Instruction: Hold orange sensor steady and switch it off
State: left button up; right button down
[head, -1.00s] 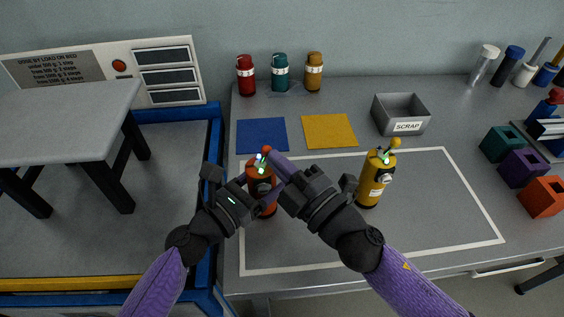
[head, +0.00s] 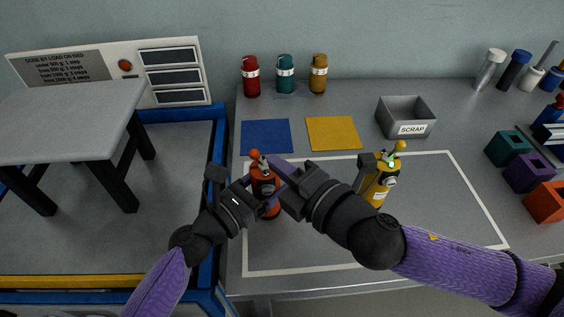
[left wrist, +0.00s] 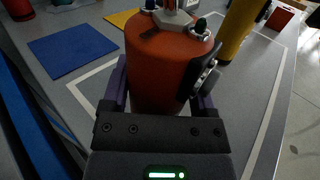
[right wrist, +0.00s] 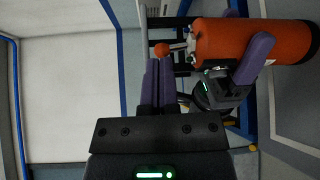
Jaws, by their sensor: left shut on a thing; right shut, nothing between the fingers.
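The orange sensor (head: 265,183) stands upright inside the white outline on the table. Its lever ends in an orange ball (head: 254,155), which leans to the left in the head view. The lamps on its top look unlit. My left gripper (left wrist: 163,92) is shut around the sensor's body, one finger on each side. My right gripper (head: 272,162) is shut and empty, its fingertips beside the lever at the sensor's top. In the right wrist view the ball (right wrist: 162,49) is just past the closed fingertips (right wrist: 158,66); I cannot tell whether they touch.
A yellow sensor (head: 379,187) with a lit green lamp stands just right of my right gripper, partly hidden by it. A scrap bin (head: 405,113), a blue mat (head: 266,136) and a yellow mat (head: 333,132) lie behind. Several bottles and blocks stand along the back and right.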

jog(key=v, duration=0.6)
pick_arm(q)
jog(key=o, duration=1.3)
jog(key=shift+c, duration=0.2)
